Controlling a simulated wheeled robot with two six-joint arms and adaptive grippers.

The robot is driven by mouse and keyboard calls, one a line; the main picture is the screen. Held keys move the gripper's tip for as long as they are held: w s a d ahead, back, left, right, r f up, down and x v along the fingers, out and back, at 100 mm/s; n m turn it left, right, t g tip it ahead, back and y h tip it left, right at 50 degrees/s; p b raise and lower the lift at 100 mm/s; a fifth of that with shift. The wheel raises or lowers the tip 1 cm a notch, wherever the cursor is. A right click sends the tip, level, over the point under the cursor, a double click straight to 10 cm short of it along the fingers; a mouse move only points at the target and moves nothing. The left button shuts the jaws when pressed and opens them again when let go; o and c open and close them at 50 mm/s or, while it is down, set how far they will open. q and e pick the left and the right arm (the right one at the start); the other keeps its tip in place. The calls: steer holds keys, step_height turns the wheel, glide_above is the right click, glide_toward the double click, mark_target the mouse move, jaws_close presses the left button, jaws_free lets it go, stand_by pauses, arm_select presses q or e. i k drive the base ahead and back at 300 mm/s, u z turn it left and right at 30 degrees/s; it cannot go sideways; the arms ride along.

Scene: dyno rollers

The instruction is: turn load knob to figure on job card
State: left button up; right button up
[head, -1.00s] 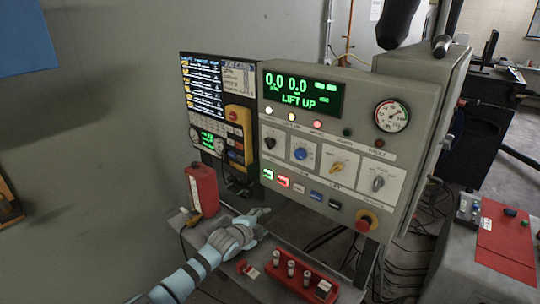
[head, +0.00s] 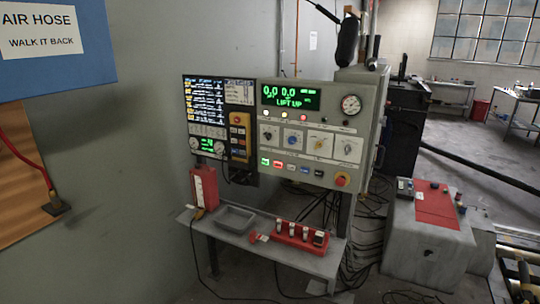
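The grey control panel (head: 316,174) stands against the wall. A row of knobs on white plates runs across it: a black knob (head: 268,136), a blue knob (head: 293,139), a yellow knob (head: 320,144) and a grey knob (head: 347,150). Their labels are too small to read, so I cannot tell which is the load knob. The green display (head: 290,95) reads zeros and "LIFT UP". A pale card (head: 240,92) sits beside the text screen (head: 204,101); it may be the job card, but its figures are unreadable. Neither of my grippers is in view.
Below the panel, a shelf (head: 228,242) holds a red container (head: 204,187), a grey tray (head: 234,218) and a red rack (head: 302,238). A red emergency button (head: 341,180) is at the panel's lower right. Cables lie on the floor right of the shelf. A grey box (head: 425,235) stands at right.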

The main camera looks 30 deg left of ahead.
mark_target(291, 140)
steer(key=z, duration=1.1)
steer(key=i, duration=1.05)
steer(key=u, duration=0.85)
steer(key=i, duration=0.65)
steer(key=u, duration=0.75)
